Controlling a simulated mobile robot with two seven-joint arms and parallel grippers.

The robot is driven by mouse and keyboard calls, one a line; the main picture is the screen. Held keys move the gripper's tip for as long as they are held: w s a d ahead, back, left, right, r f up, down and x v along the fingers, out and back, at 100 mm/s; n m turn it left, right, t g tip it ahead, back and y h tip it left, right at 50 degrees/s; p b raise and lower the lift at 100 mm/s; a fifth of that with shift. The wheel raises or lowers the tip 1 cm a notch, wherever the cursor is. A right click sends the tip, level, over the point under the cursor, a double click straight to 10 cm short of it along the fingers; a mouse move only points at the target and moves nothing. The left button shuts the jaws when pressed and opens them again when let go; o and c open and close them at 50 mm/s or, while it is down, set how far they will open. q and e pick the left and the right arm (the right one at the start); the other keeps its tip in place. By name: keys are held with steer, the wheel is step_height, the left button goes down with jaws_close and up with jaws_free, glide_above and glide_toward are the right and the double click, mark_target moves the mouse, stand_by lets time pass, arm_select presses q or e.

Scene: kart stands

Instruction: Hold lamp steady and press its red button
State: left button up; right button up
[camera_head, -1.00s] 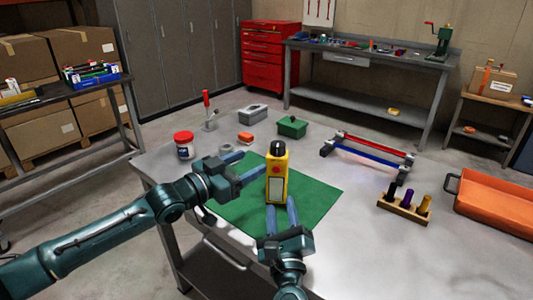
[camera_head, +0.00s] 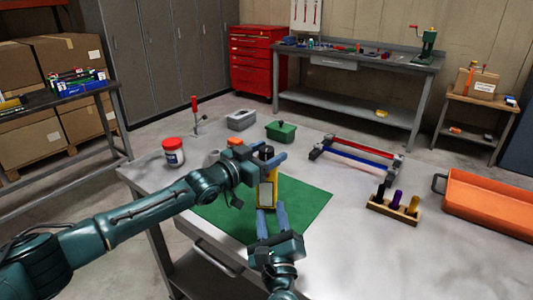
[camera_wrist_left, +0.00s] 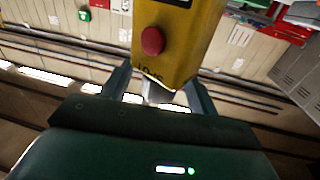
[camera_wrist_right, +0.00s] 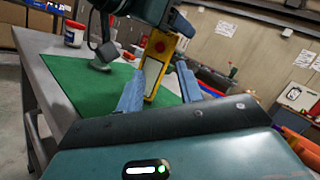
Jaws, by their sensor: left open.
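The lamp (camera_head: 267,192) is a yellow upright body with a black top and a pale front panel, standing on the green mat (camera_head: 308,205). My left gripper (camera_head: 283,163) is at its upper part in the head view, which the arm partly covers. In the left wrist view the lamp's red button (camera_wrist_left: 153,41) faces the camera, beyond and between the spread fingers. My right gripper (camera_head: 272,212) is low at the lamp's near side, fingers apart. In the right wrist view the lamp (camera_wrist_right: 151,88) shows between those fingers, with a gap on the right; contact is unclear.
A red-lidded jar (camera_head: 173,151), a grey box (camera_head: 241,120) and a green box (camera_head: 281,131) stand behind the mat. A rack with red and blue bars (camera_head: 355,155), a wooden holder (camera_head: 394,210) and an orange tray (camera_head: 490,203) are at right. The front right tabletop is clear.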

arm_select(q)
steer(key=c, duration=1.3)
arm_select(e)
steer(key=shift+c, duration=0.3)
jaws_close()
stand_by(0.7)
